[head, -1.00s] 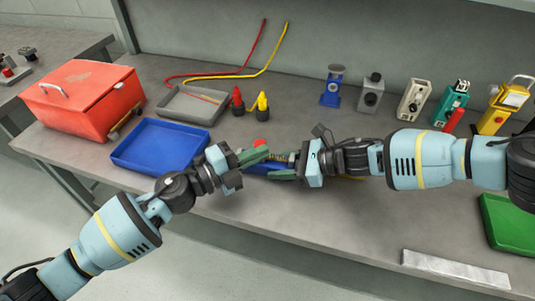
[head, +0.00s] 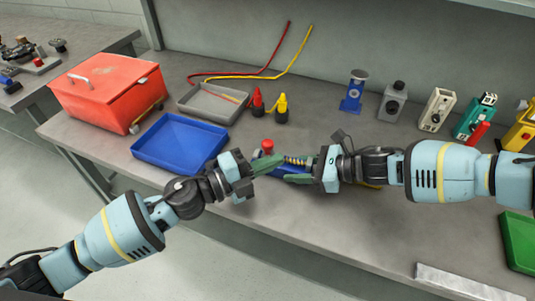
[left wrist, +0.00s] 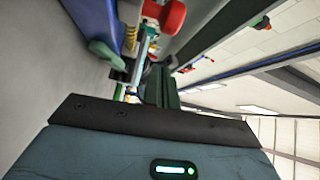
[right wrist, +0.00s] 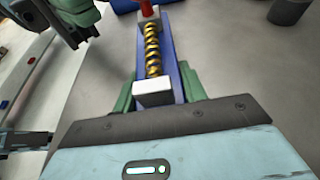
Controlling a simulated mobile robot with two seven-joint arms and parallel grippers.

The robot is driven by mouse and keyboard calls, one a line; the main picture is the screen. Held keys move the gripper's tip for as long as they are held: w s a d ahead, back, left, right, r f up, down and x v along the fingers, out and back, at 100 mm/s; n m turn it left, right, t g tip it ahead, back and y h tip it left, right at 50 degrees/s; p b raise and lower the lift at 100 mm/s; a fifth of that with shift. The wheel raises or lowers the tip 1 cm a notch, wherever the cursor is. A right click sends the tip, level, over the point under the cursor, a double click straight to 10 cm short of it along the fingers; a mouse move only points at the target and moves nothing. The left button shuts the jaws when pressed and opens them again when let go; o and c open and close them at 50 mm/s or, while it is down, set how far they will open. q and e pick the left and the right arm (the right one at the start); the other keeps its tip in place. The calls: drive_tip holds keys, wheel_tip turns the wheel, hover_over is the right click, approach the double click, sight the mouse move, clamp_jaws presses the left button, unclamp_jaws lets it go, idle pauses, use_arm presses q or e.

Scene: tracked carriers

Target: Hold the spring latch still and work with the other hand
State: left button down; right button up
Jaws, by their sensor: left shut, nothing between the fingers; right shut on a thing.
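The spring latch has a blue base, a gold coil spring (head: 296,161), a red knob (head: 267,145) and a white block (right wrist: 153,92) at the near end in the right wrist view. My right gripper (head: 298,173) is shut on the latch, with its green fingers on both sides of the blue base (right wrist: 172,60). My left gripper (head: 275,164) is shut and empty, its fingertips close in front of the latch near the red knob. In the left wrist view the knob (left wrist: 172,17) and spring (left wrist: 142,40) show beyond the fingers. Whether the left fingers touch the latch I cannot tell.
A blue tray (head: 160,158), a grey tray (head: 190,112) and a red toolbox (head: 85,110) lie to the left. Red and yellow bottles (head: 282,108) stand behind the latch. Several devices (head: 438,110) line the back right. A green tray (head: 519,235) sits at the right edge.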

use_arm(q)
drive_tip(key=v, duration=0.8)
drive_tip(key=shift+s+a, duration=0.2)
drive_tip(key=shift+a, duration=0.2)
use_arm(e)
drive_tip(key=shift+a, duration=0.1)
drive_tip(key=o, duration=1.4)
drive_tip(key=v, duration=1.2)
use_arm(q)
drive_tip(key=shift+s, duration=0.1)
use_arm(e)
drive_tip(key=shift+f, duration=0.1)
